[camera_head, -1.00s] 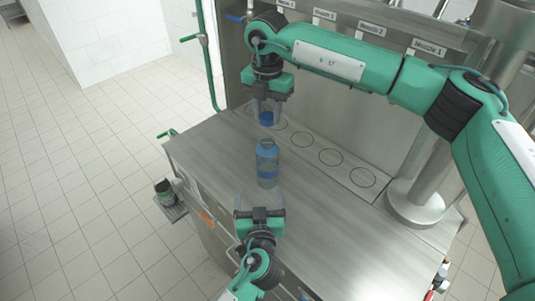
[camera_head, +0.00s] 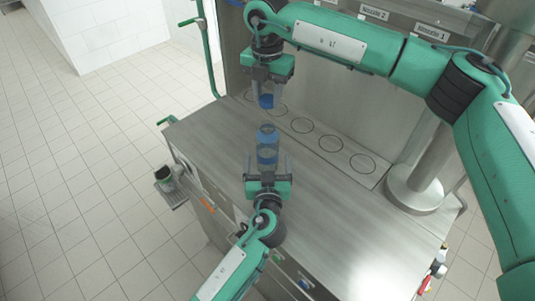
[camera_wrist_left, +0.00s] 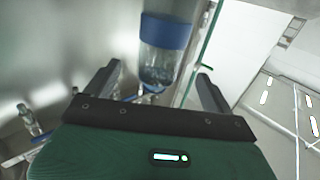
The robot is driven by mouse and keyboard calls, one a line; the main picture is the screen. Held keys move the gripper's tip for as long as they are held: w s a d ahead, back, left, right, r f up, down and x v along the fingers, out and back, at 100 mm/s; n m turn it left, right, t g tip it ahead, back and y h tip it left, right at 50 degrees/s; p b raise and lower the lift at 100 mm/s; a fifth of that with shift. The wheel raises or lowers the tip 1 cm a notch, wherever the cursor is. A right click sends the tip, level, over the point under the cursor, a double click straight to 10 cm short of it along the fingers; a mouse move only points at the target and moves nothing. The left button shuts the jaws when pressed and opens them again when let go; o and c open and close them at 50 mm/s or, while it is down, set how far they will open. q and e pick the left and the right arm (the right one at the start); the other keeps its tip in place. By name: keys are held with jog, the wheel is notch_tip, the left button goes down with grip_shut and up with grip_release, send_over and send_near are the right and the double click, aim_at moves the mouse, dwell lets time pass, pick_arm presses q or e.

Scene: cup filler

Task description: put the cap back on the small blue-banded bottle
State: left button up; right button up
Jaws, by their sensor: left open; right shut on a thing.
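The small blue-banded bottle (camera_head: 267,152) stands upright on the steel counter, in front of the row of marked circles. It also shows in the left wrist view (camera_wrist_left: 166,34), beyond and between my left fingers. My left gripper (camera_head: 268,158) is open, with its fingers on either side of the bottle's lower part; contact cannot be told. My right gripper (camera_head: 266,98) is shut on the blue cap (camera_head: 266,101) and holds it above and behind the bottle, apart from it. The bottle's mouth is hard to make out.
The steel counter (camera_head: 340,220) is clear to the right of the bottle. A thick steel column (camera_head: 418,180) stands at the right. A back panel with nozzle labels rises behind. A dark cup (camera_head: 164,174) sits on a small side shelf at the left.

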pick_arm(q)
jog(key=w, duration=0.7)
jog(key=shift+w, duration=0.15)
pick_arm(e)
jog(key=shift+w, duration=0.1)
pick_arm(q)
jog(key=c, duration=1.5)
jog(key=shift+o, duration=0.2)
pick_arm(e)
send_over(267, 125)
jog(key=shift+f, duration=2.55)
jog(key=shift+f, duration=0.85)
jog(key=shift+f, duration=0.55)
